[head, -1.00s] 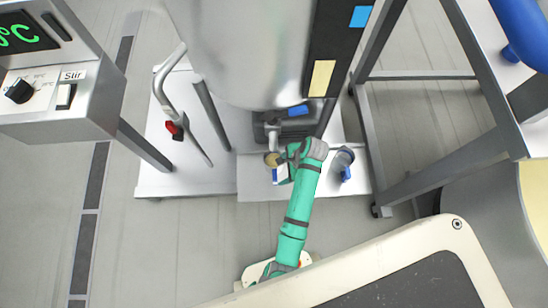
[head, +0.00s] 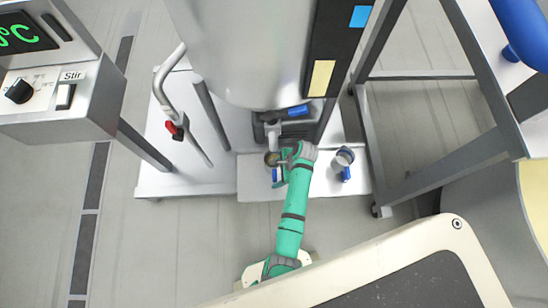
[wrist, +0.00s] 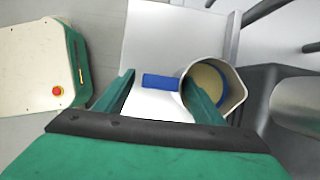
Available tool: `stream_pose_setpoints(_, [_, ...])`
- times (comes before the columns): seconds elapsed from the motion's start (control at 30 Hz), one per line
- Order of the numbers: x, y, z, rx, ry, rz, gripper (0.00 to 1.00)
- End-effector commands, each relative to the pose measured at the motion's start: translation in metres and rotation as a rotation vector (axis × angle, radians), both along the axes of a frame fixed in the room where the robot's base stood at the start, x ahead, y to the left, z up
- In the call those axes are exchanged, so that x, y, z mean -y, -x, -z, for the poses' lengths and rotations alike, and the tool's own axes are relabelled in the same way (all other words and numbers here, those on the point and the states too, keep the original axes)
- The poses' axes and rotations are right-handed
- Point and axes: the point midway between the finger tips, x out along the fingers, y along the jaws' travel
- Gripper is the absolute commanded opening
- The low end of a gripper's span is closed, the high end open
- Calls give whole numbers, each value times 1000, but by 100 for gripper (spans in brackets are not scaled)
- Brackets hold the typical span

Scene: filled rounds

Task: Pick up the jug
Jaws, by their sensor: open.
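A pale jug (wrist: 234,92) with a tan inside and a blue handle (wrist: 161,82) stands upright at the right of the wrist view. In the head view this jug (head: 271,159) stands by the spout of the steel tank, partly hidden by my arm. My gripper (wrist: 160,92) is open. In the wrist view its two green fingers lie left and right of the handle, and the right finger overlaps the jug's body. I cannot tell whether the fingers are level with the handle or touch the jug. In the head view my gripper (head: 283,174) is beside the jug.
The steel tank (head: 240,45) rises behind. A grey metal frame (head: 366,140) stands on the right, and a control box (head: 60,90) at the left.

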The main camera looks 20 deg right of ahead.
Motion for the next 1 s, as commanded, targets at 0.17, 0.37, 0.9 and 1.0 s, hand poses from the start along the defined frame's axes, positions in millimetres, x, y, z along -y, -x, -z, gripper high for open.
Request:
stream_pose_setpoints(0.17, [-5,-1,14,0,0,1,62])
stream_pose_setpoints(0.37, [-6,-2,15,1,0,0,62])
stream_pose_setpoints(0.9, [-5,-2,13,2,1,0,3])
stream_pose_setpoints(1.0, [-5,-3,7,4,2,0,3])
